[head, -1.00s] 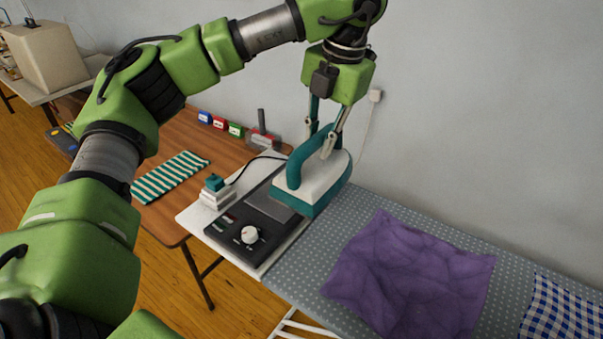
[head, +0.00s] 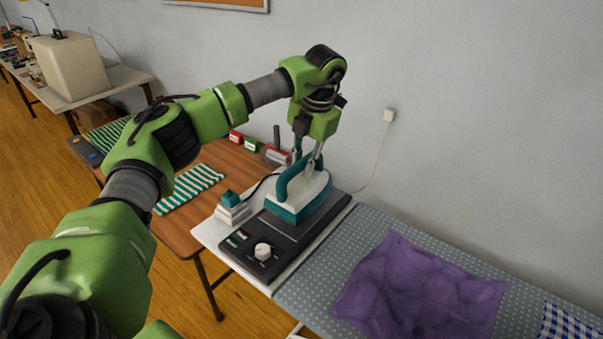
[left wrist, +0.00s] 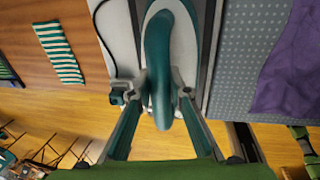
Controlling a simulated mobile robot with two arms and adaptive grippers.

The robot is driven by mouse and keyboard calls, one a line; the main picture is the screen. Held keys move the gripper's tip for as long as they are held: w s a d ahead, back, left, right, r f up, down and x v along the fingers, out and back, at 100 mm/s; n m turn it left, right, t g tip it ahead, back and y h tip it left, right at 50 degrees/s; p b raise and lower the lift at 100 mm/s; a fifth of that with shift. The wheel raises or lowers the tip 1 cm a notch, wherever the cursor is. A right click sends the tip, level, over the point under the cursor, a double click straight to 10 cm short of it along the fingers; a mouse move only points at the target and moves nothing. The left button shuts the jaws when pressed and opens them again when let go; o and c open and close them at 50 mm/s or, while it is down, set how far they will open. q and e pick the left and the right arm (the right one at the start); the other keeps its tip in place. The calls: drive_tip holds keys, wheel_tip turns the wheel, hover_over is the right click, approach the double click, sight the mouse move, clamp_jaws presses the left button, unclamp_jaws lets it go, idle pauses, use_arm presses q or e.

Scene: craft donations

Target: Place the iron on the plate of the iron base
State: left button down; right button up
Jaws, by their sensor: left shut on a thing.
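A white and teal iron (head: 300,198) is over the plate (head: 268,221) of the dark iron base (head: 244,258), flat side down. I cannot tell whether its sole touches the plate or is just above it. My left gripper (head: 304,165) is shut on the iron's teal handle from above. In the left wrist view the handle (left wrist: 158,50) runs between the two fingers of the gripper (left wrist: 163,88), and the base shows only partly around the iron. My right gripper is not in view.
A purple cloth (head: 415,285) lies on the grey dotted ironing surface (head: 350,240) at right. A white stack with a teal top (head: 231,208) stands left of the base. A striped cloth (head: 188,188) lies on the wooden table (head: 185,232). A cord runs to the wall socket (head: 389,115).

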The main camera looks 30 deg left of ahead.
sight(302, 179)
use_arm(q)
drive_tip(key=f, duration=0.1)
drive_tip(key=f+p, duration=0.1)
drive_tip(key=shift+w+a+f, duration=0.15)
drive_tip(key=shift+a+f, duration=0.15)
drive_tip(key=shift+f+p, duration=0.35)
drive_tip(key=shift+f, duration=0.2)
drive_tip(key=c, duration=1.9)
unclamp_jaws()
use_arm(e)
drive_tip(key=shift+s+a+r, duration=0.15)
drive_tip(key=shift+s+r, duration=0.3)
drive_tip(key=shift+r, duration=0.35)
use_arm(q)
drive_tip(key=r+b, duration=0.1)
drive_tip(key=r, duration=0.2)
drive_tip(key=d+r+b, duration=0.1)
drive_tip(key=r, duration=0.3)
drive_tip(key=d+r, duration=0.1)
drive_tip(key=r, duration=0.2)
drive_tip(key=shift+d+r+b, duration=0.15)
drive_tip(key=shift+r+b, duration=0.2)
drive_tip(key=shift+b, duration=0.05)
drive_tip(key=shift+r, duration=0.55)
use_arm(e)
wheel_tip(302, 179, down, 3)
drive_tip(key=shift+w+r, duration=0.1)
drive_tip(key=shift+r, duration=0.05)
